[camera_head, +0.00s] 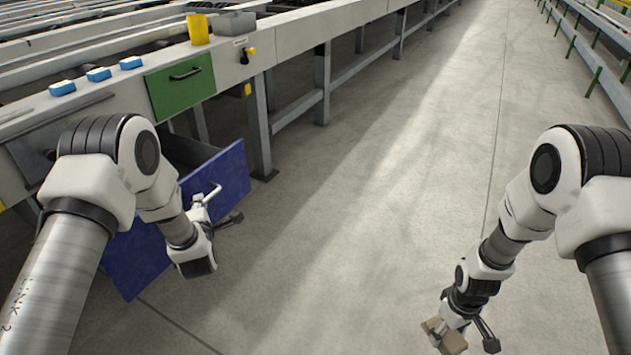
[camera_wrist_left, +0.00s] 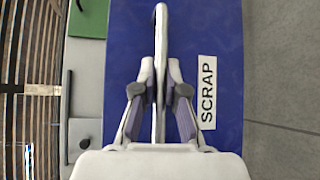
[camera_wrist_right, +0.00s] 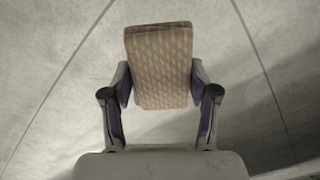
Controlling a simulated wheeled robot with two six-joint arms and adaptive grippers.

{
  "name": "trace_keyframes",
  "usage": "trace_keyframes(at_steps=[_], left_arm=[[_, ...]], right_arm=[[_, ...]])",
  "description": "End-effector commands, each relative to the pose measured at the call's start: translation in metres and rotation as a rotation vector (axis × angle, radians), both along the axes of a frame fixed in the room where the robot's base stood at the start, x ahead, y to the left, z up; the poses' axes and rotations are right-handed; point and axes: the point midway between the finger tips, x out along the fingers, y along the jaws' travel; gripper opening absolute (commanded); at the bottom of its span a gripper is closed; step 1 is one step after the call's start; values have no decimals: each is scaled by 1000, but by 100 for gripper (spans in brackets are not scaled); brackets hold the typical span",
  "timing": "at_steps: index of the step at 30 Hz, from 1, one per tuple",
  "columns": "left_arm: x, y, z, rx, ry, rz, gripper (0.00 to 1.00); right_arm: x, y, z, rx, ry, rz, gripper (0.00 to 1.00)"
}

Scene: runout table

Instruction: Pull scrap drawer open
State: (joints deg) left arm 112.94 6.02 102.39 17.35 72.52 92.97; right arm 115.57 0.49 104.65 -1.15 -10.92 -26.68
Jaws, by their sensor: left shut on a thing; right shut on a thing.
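The blue scrap drawer (camera_head: 225,175) stands out from the front of the table, and its dark inside shows behind the front panel. In the left wrist view its blue front (camera_wrist_left: 225,25) carries a white SCRAP label (camera_wrist_left: 207,92). My left gripper (camera_wrist_left: 160,70) is shut on the pale bar handle (camera_wrist_left: 161,35) of this drawer. In the head view my left wrist hides part of the drawer front, and the handle (camera_head: 213,191) shows beside it. My right gripper (camera_head: 447,328) is shut on a tan patterned block (camera_wrist_right: 160,65), held over the floor away from the table.
A green drawer (camera_head: 180,85) with a dark handle is in the table front above. Blue blocks (camera_head: 99,74), a yellow cup (camera_head: 198,29) and a grey box (camera_head: 233,23) stand on the table edge. A table leg (camera_head: 260,125) is behind the scrap drawer. The floor (camera_head: 350,220) between my arms is clear.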

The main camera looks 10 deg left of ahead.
Motion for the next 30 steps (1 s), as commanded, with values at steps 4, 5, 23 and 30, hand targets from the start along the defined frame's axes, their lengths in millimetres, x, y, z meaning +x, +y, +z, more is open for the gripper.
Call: trace_keyframes(at_steps=[4, 5, 23, 30], left_arm=[[-7, -16, 0, 0, 2, -1, 0], [-7, -18, 0, 0, 2, -1, 0], [-9, -23, 0, 0, 0, 1, 37], [-10, -23, 0, 0, 0, 0, 37]], right_arm=[[0, 0, 2, 0, 0, 0, 27], [0, 0, 2, 0, 0, 0, 27], [0, 0, 2, 0, 0, 0, 27], [0, 0, 2, 0, 0, 0, 27]])
